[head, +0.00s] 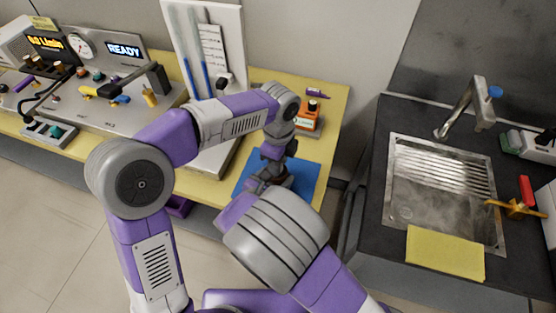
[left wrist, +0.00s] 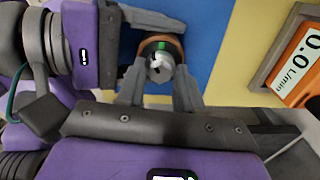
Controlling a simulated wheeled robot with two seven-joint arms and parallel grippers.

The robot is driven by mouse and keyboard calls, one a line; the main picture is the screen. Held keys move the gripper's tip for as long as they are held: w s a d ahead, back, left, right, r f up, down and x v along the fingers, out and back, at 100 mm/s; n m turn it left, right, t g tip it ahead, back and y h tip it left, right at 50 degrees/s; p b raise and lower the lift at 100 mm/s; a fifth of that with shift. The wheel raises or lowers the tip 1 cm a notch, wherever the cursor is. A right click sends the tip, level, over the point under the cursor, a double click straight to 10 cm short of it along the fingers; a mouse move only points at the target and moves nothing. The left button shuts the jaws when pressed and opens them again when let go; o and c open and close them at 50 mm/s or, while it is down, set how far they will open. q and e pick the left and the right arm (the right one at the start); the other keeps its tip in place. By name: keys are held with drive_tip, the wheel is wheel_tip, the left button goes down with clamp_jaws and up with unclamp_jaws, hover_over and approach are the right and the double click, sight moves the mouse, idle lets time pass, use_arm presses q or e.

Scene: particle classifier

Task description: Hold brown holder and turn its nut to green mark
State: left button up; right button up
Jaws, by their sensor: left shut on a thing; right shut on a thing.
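The brown holder (left wrist: 178,50) stands over the blue mat (head: 306,175), seen from above in the left wrist view. Its silvery nut (left wrist: 157,66) is in the middle, with a green mark (left wrist: 162,45) at the upper edge of the nut. My left gripper (left wrist: 158,72) points down, one finger on each side of the nut, shut on it. My right gripper (left wrist: 150,30) comes in from the left of that view, shut on the holder from the side; its lower finger is mostly hidden. In the head view, my arms hide most of the holder.
An orange flow meter (head: 307,121) reading 0.0 L/min stands behind the mat on the yellow bench (head: 334,105). A control console (head: 110,105) with a READY display fills the bench's left. A sink (head: 440,185) and yellow cloth (head: 445,252) lie to the right.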

use_arm(q)
drive_tip(key=shift+r, duration=0.1)
drive_tip(key=o, duration=1)
drive_tip(key=shift+o, duration=0.2)
wheel_tip(320, 180, up, 12)
